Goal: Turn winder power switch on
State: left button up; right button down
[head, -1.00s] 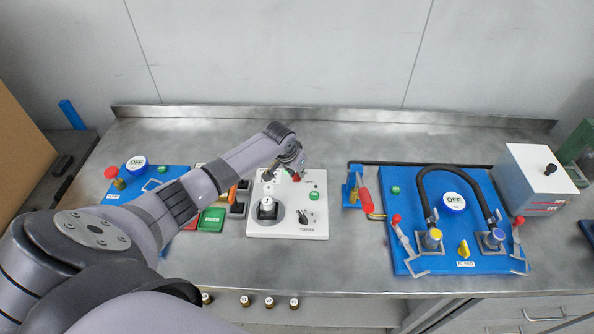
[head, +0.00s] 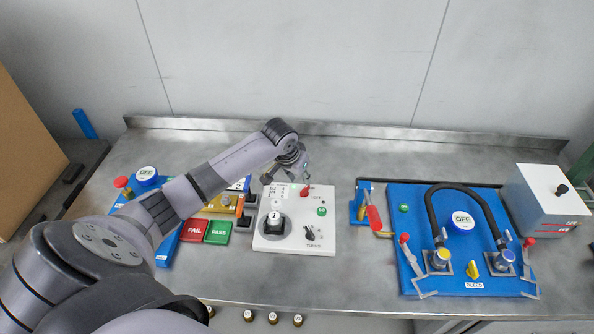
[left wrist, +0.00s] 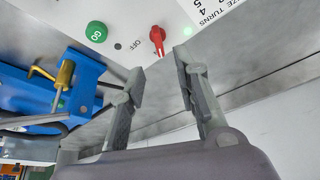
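The winder is a white panel (head: 262,243) in the middle of the bench, with a red switch lever (head: 304,191) near its back edge. In the left wrist view the red switch lever (left wrist: 157,40) sits beside the word OFF, just beyond and between the fingertips. My left gripper (head: 286,177) hovers over the back edge of the panel. In the left wrist view my left gripper (left wrist: 160,82) has its fingers apart with nothing between them. My right gripper is out of view.
A green GO button (head: 321,211), a black knob (head: 310,234) and a spindle unit (head: 274,226) sit on the panel. FAIL (head: 195,230) and PASS (head: 217,232) pads lie left. A blue bleed station (head: 418,278) stands right. Bare bench lies behind the panel.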

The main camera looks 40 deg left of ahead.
pick_arm(q)
jog(key=v, duration=0.4)
